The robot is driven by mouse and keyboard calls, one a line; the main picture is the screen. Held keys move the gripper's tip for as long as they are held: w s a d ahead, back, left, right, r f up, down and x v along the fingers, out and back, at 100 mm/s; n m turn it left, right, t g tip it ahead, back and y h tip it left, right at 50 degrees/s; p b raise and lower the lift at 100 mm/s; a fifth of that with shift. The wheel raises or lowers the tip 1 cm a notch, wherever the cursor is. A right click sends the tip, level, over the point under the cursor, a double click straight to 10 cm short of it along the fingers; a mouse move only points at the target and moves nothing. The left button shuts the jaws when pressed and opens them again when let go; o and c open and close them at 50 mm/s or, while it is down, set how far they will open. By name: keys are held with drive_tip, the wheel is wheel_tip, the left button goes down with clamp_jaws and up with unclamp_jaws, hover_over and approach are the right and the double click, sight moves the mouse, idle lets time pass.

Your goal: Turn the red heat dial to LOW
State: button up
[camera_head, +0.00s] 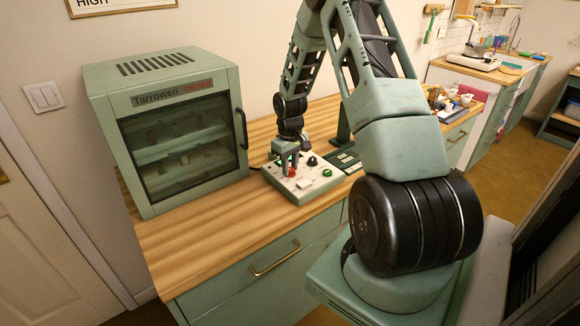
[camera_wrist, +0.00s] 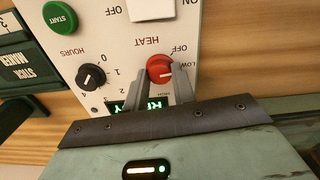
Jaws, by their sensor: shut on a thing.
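The red heat dial (camera_wrist: 159,67) sits on a white control panel (camera_wrist: 122,40), below the word HEAT in the wrist view. My gripper (camera_wrist: 158,80) is shut on the dial, one grey finger on each side. In the head view my gripper (camera_head: 287,150) points down at the panel (camera_head: 305,190), with the red dial (camera_head: 292,173) just under its fingertips.
A black hours dial (camera_wrist: 91,77), a green START button (camera_wrist: 60,16) and a white switch (camera_wrist: 150,8) share the panel. A green lit display (camera_wrist: 150,105) is partly hidden by the fingers. A glass-fronted cabinet (camera_head: 168,90) stands left. The wooden counter front (camera_head: 225,225) is clear.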

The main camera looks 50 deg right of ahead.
sight(290, 169)
drive_tip(key=shift+m, duration=0.5)
drive_tip(key=o, duration=1)
wheel_tip(290, 169, up, 18)
drive_tip(key=b, duration=0.2)
drive_tip(key=shift+f+b, duration=0.25)
drive_tip(key=shift+b, duration=0.15)
